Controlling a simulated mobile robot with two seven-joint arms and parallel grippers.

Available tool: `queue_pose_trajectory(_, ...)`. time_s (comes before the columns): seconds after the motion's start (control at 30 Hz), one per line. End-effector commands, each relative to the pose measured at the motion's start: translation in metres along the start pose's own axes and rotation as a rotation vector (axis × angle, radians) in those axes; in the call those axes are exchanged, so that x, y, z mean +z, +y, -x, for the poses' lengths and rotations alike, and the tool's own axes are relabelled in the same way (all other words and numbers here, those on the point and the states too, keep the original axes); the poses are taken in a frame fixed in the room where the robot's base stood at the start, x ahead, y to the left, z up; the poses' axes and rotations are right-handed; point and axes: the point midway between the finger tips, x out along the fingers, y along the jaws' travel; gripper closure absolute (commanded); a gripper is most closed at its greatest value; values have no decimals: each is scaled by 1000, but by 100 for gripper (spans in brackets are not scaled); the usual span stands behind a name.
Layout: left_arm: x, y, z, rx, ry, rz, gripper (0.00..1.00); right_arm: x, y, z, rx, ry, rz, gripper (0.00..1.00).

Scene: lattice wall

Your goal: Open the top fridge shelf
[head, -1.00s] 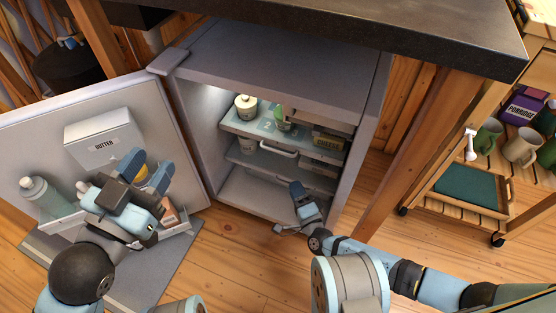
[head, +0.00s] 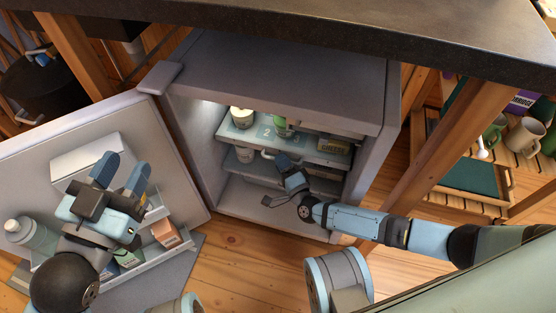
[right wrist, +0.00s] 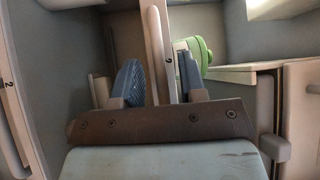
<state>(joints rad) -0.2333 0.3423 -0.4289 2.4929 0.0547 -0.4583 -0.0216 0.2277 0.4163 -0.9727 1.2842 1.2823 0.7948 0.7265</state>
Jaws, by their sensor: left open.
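The fridge (head: 280,70) stands open under a dark counter, its door (head: 30,165) swung to the left. Its top shelf (head: 240,134), marked 2, carries a tub, a green-lidded item and a cheese box. The shelf's pale front handle (head: 267,155) is partly hidden by my right gripper (head: 276,181). That gripper is open in front of the shelves, just below the handle. In the right wrist view a pale panel marked 2 (right wrist: 153,45) shows beyond and between its fingers (right wrist: 160,85); contact cannot be told. My left gripper (head: 121,172) is open and empty before the door.
A lower shelf (head: 250,172) sits under the top one. The door holds a white butter box (head: 88,155), a bottle (head: 35,236) and cartons in a rack. A wooden post (head: 440,150) and a cart with mugs (head: 523,138) stand at the right.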

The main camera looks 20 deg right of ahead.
Motion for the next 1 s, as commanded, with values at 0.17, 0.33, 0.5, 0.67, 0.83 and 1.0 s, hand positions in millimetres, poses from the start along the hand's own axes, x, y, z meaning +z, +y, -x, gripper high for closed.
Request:
queue_pose_trajectory(0.17, 0, 0, 0, 0, 0, 0, 57, 0, 0, 0, 0, 0, 0, 62)
queue_pose_trajectory(0.33, 0, 0, 0, 0, 0, 0, 57, 0, 0, 0, 1, 0, 0, 85)
queue_pose_trajectory(0.5, 0, 0, 0, 0, 0, 0, 57, 0, 0, 0, 0, 0, 0, 100)
queue_pose_trajectory(0.67, -1, 0, 0, 0, 0, 0, 57, 0, 0, 1, 1, 0, 0, 100)
queue_pose_trajectory(0.83, -3, 0, 0, 1, -2, 6, 57, 3, -1, 6, 2, 0, -1, 100)
queue_pose_trajectory(1.0, -6, 1, 0, 2, -13, 29, 57, 7, -4, 17, 3, 1, -1, 100)
